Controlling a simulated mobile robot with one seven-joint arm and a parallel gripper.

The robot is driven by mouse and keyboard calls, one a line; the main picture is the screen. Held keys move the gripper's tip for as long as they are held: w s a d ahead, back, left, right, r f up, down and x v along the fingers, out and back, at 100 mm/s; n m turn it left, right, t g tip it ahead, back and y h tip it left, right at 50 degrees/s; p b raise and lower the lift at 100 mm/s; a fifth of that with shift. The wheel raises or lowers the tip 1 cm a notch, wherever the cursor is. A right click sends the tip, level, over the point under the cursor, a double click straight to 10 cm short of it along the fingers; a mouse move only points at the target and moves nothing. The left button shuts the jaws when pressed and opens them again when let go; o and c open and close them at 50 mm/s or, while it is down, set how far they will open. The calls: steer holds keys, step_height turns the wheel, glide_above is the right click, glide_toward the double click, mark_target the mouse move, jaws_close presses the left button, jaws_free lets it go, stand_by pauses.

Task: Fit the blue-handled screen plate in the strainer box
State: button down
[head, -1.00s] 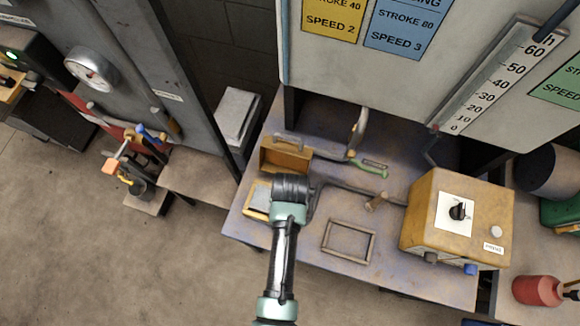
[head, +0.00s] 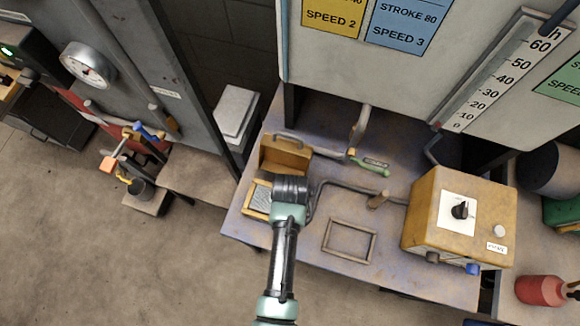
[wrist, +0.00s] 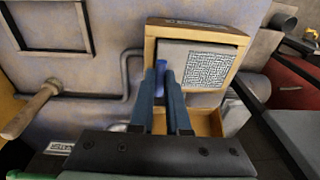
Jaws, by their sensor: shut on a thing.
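The strainer box (head: 256,213) is a small yellow box on the bench, just left of my gripper (head: 290,188). Its yellow lid (head: 285,155) with a grey handle stands open behind it. In the wrist view, my gripper (wrist: 167,78) is shut on the blue handle (wrist: 160,68) of the screen plate. The plate's mesh (wrist: 208,68) shows at the mouth of the box (wrist: 195,31), within its rim in the picture. I cannot tell whether the plate is fully seated. My arm hides the fingers and the handle in the head view.
A green-handled lever (head: 372,168) lies behind. An empty rectangular frame (head: 349,240) lies flat in front. A yellow control box (head: 455,220) stands at the right.

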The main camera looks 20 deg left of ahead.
steer(key=shift+f, duration=0.45)
steer(key=c, duration=0.8)
jaws_free()
steer(key=r, duration=0.4)
steer(key=s+r, duration=0.1)
steer(key=r, duration=0.3)
steer(key=r+b, duration=0.1)
steer(key=r, duration=0.4)
steer(key=shift+s+d, duration=0.25)
steer(key=shift+s, duration=0.05)
steer(key=shift+f, duration=0.1)
